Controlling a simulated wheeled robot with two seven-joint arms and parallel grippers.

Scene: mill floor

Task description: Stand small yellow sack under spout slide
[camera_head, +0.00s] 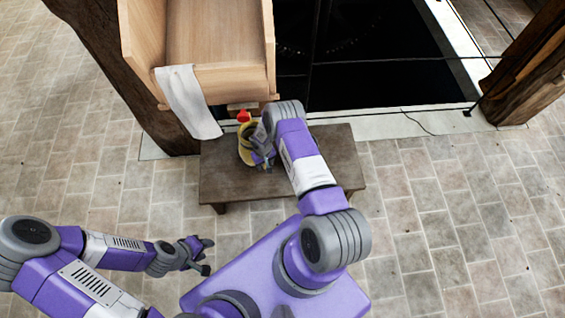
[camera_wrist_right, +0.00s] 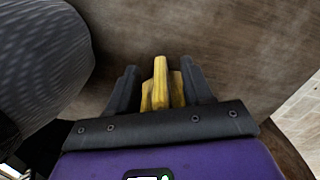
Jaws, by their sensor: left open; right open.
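The small yellow sack (camera_head: 245,156) stands on the low dark bench, near the lower mouth of the wooden spout slide (camera_head: 215,45). A red piece (camera_head: 243,116) shows just above it. My right gripper (camera_head: 264,158) is at the sack's right side and partly hides it. In the right wrist view, yellow parts of the sack (camera_wrist_right: 160,85) lie between the two dark fingers, which are open around them. My left gripper (camera_head: 206,256) is open and empty, low over the floor left of my base, apart from the bench.
The low wooden bench (camera_head: 225,185) has free room to the left and front. A white cloth (camera_head: 188,100) hangs from the slide. Thick timber posts stand at left and right (camera_head: 518,65). A dark pit (camera_head: 380,60) lies behind the bench.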

